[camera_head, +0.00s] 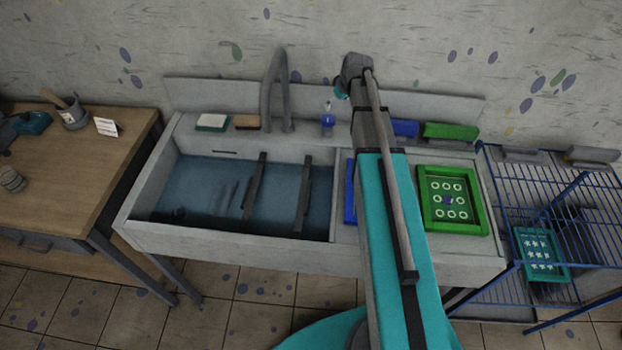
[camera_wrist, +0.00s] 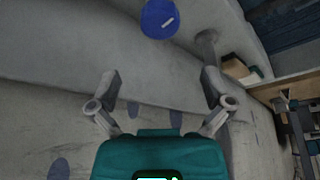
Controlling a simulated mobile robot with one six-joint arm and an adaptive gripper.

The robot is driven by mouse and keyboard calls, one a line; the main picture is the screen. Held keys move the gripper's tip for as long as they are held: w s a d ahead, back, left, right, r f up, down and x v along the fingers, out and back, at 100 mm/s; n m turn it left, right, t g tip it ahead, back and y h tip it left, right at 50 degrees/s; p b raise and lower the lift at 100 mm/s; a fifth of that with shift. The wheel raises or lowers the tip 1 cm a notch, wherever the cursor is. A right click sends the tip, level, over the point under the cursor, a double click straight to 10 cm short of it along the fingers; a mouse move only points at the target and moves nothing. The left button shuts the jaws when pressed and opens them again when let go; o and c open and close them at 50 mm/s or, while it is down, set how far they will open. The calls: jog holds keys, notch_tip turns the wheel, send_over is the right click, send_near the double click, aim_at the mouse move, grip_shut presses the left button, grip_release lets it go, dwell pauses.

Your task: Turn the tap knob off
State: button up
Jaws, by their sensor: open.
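The tap knob (camera_head: 327,120) is a round blue knob on the back ledge of the sink, right of the grey tap (camera_head: 268,95). In the wrist view, the knob (camera_wrist: 158,19) is at the top centre and carries a short, slanted white mark. My gripper (camera_wrist: 162,78) is open and empty, with its two fingers spread apart. The knob lies beyond the fingertips, roughly centred between them, and is not touched. In the head view, my gripper is small and partly hidden by the wrist, just above the knob. Part of the tap (camera_wrist: 207,42) shows right of the knob.
The sink basin (camera_head: 200,190) looks filled with bluish water, with dark bars in it. Blue and green blocks (camera_head: 450,131) sit on the ledge to the right. A green-framed screen (camera_head: 481,200) lies on the counter. A blue wire rack (camera_head: 590,215) stands further right, a wooden table (camera_head: 80,165) left.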

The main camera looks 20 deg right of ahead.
jog(key=s+a+f+m+g+b, duration=0.2)
jog(key=s+a+f+b, duration=0.2)
jog(key=s+a, duration=0.4)
jog(key=s+a+f+m+g+h+b, duration=0.1)
jog(key=s+a+f+b, duration=0.3)
jog(key=s, duration=1.1)
jog(key=a+f+m+g, duration=0.1)
jog(key=a, duration=0.2)
jog(key=shift+s+a+h, duration=0.25)
jog(key=shift+a+h, duration=0.05)
jog(key=shift+a, duration=0.1)
jog(key=shift+s+f, duration=0.1)
jog(key=shift+s+a, duration=0.25)
jog(key=shift+s, duration=0.25)
